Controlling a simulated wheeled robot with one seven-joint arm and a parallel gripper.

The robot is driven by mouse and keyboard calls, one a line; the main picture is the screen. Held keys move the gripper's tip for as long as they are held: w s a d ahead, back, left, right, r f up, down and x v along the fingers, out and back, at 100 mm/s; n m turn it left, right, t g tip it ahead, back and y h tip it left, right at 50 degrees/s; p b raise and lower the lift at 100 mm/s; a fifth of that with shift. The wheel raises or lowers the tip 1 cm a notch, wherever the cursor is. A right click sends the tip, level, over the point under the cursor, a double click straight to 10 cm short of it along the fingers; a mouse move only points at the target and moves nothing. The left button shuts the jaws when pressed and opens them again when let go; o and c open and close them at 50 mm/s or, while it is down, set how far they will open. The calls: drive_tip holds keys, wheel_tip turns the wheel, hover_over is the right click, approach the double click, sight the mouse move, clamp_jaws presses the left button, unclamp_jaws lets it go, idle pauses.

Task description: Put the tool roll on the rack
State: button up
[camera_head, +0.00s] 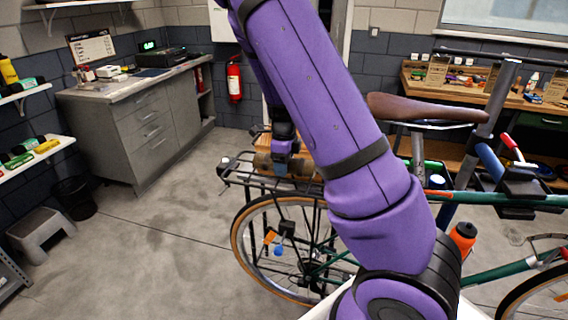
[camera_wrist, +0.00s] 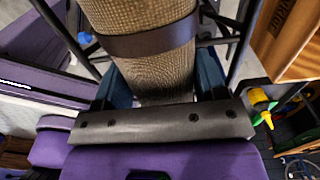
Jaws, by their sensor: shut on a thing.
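The tool roll (camera_wrist: 150,72) is a tan woven cylinder with a dark brown strap, seen large in the wrist view. My gripper (camera_wrist: 160,88) is shut on it, with one blue finger on each side. In the head view my gripper (camera_head: 281,152) points down at the roll (camera_head: 263,164), which lies across the rear of the bike. The black rack (camera_head: 246,182) sits over the bike's rear wheel, directly below the roll. I cannot tell whether the roll touches the rack. My arm hides the rack's right part.
The bike's brown saddle (camera_head: 425,109) and clamped frame stand right of my arm. A wooden box with dark lettering (camera_wrist: 290,42) is close beside the roll in the wrist view. A grey cabinet (camera_head: 140,125) stands at left. The floor between is clear.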

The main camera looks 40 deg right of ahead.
drive_tip(key=shift+f, duration=0.1)
drive_tip(key=o, duration=1.1)
drive_tip(key=shift+o, duration=0.2)
